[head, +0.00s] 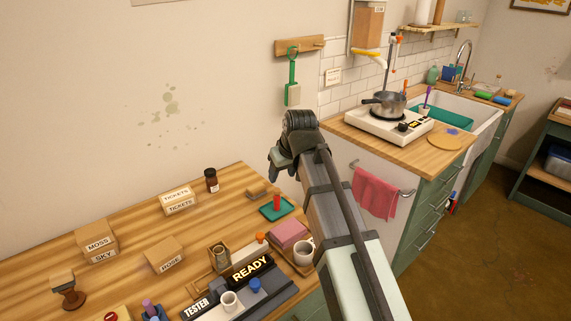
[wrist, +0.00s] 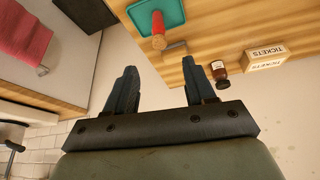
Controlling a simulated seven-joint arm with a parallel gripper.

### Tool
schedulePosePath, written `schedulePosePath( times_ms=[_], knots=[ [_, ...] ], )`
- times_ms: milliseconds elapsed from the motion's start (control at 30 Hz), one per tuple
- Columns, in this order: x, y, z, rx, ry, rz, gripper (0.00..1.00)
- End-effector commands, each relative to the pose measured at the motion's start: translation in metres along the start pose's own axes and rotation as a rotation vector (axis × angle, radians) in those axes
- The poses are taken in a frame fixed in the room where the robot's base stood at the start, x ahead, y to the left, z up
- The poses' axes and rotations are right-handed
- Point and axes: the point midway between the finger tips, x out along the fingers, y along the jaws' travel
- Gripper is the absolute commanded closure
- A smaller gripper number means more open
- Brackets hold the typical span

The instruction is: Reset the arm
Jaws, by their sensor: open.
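My arm reaches up and forward in the head view, and its end hangs in the air near the wall, at the gap between the wooden table and the stove counter. In the wrist view my gripper (wrist: 160,85) has its two dark fingers spread apart with nothing between them. In the head view the fingers are mostly hidden behind the arm's end. Beyond the fingertips the wrist view shows the edge of the wooden table (wrist: 205,38), the green tray (wrist: 172,10) with a red object (wrist: 158,32), a brown jar (wrist: 219,72) and a tickets box (wrist: 265,58).
On the table (head: 120,255) stand labelled boxes (head: 97,240), a stamp (head: 66,287), a READY sign (head: 251,270) and cups (head: 304,251). A hot plate with a pot (head: 388,103) is on the right counter. A green tool (head: 292,90) hangs on the wall. A pink towel (head: 374,192) hangs beside my arm.

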Motion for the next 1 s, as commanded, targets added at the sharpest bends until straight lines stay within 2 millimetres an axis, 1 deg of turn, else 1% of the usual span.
schedulePosePath(
  times_ms=[67,167,267,300,467,500,667,767,800,867,900,967,1000],
  knots=[
    [0.005,0.005,0.002,0.013,-0.003,-0.002,0.46],
    [0.021,0.021,0.008,0.052,-0.009,-0.007,0.46],
    [0.045,0.045,0.019,0.114,-0.016,-0.018,0.46],
    [0.056,0.056,0.025,0.143,-0.021,-0.023,0.46],
    [0.097,0.099,0.05,0.265,-0.029,-0.042,0.46],
    [0.107,0.109,0.058,0.295,-0.031,-0.047,0.46],
    [0.146,0.151,0.091,0.424,-0.037,-0.064,0.46],
    [0.171,0.176,0.115,0.507,-0.04,-0.075,0.46],
    [0.18,0.185,0.125,0.541,-0.041,-0.079,0.46],
    [0.195,0.198,0.142,0.592,-0.044,-0.084,0.46],
    [0.204,0.206,0.153,0.623,-0.047,-0.087,0.46],
    [0.218,0.216,0.172,0.67,-0.053,-0.092,0.46],
    [0.228,0.221,0.184,0.698,-0.058,-0.094,0.46]
  ],
)
